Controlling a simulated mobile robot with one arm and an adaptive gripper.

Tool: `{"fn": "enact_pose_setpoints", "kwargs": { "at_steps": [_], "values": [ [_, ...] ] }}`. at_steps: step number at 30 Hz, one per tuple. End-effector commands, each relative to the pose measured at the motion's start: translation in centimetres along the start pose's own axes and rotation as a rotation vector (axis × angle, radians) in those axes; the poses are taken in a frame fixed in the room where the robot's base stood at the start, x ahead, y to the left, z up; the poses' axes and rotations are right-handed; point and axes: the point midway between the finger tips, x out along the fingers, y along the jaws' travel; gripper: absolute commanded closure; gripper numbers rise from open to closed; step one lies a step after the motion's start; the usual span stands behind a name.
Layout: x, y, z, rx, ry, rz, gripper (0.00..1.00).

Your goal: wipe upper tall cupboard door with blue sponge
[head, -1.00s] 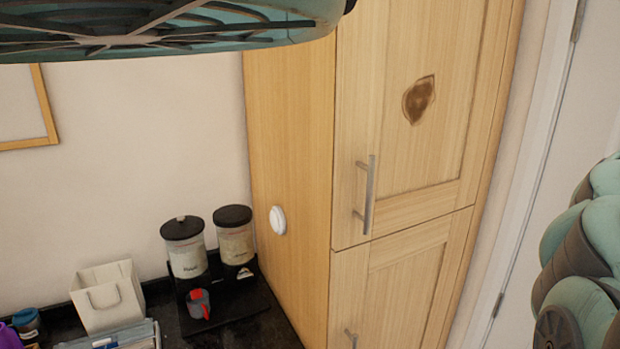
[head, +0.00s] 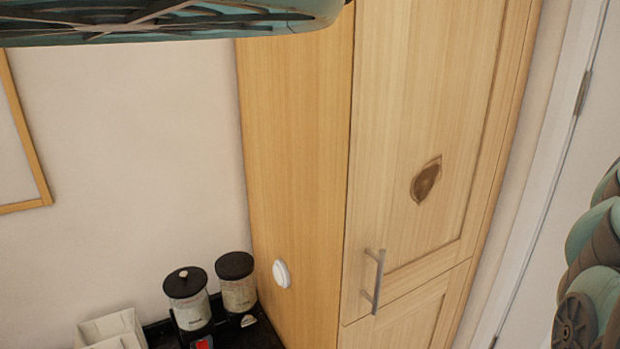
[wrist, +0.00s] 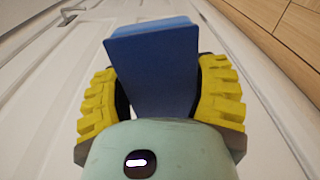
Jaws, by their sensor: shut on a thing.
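The upper tall cupboard door (head: 400,120) is light wood with a metal bar handle (head: 374,281) at its lower left. A brown stain (head: 426,181) marks its lower middle panel. In the wrist view, my gripper (wrist: 162,95) has yellow ridged fingers shut on the blue sponge (wrist: 152,60). The sponge stands out beyond the fingers. Neither the sponge nor the gripper fingers show in the head view, so their distance from the door cannot be told there.
A lower cupboard door (head: 400,318) is below. Two black-lidded canisters (head: 188,300) and a white container (head: 112,330) stand at the lower left. A white round fitting (head: 282,273) is on the cupboard's side. A white door (wrist: 45,85) fills much of the wrist view.

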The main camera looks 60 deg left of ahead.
Motion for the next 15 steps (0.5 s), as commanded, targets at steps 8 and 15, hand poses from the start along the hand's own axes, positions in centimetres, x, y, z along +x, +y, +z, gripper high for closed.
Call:
{"fn": "enact_pose_setpoints", "kwargs": {
  "at_steps": [8, 15],
  "values": [
    [1.9, -3.8, -2.9, -0.119, 0.136, -0.058, 0.64],
    [3.3, -6.9, -3.8, -0.208, 0.231, -0.111, 0.64]
  ]
}}
